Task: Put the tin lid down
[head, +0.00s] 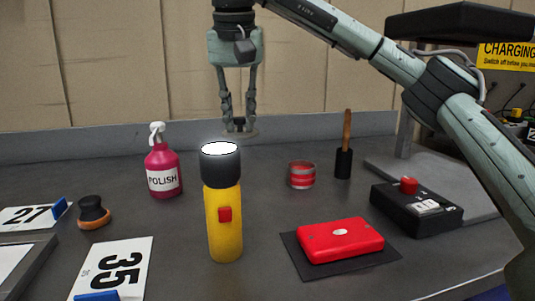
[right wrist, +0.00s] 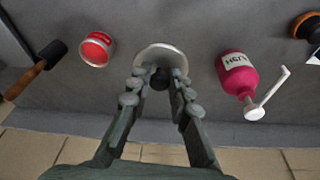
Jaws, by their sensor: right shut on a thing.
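My right gripper (head: 238,125) points down near the back of the counter, shut on the tin lid (head: 239,135). The lid is a thin, pale round disc held about level; it shows against the back upstand and seems to be off the counter. In the right wrist view the fingertips (right wrist: 159,76) close on the lid's dark knob, and the lid's pale rim (right wrist: 160,48) shows beyond them. The red tin (head: 301,175) with a pale band stands on the counter, right of the gripper; it also shows in the right wrist view (right wrist: 96,48). My left gripper is out of view.
A pink polish bottle (head: 164,172) stands left of the lid. A yellow torch (head: 224,218) stands in front. A red case (head: 340,240) and black box (head: 417,208) lie front right. Counter between bottle and tin is clear.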

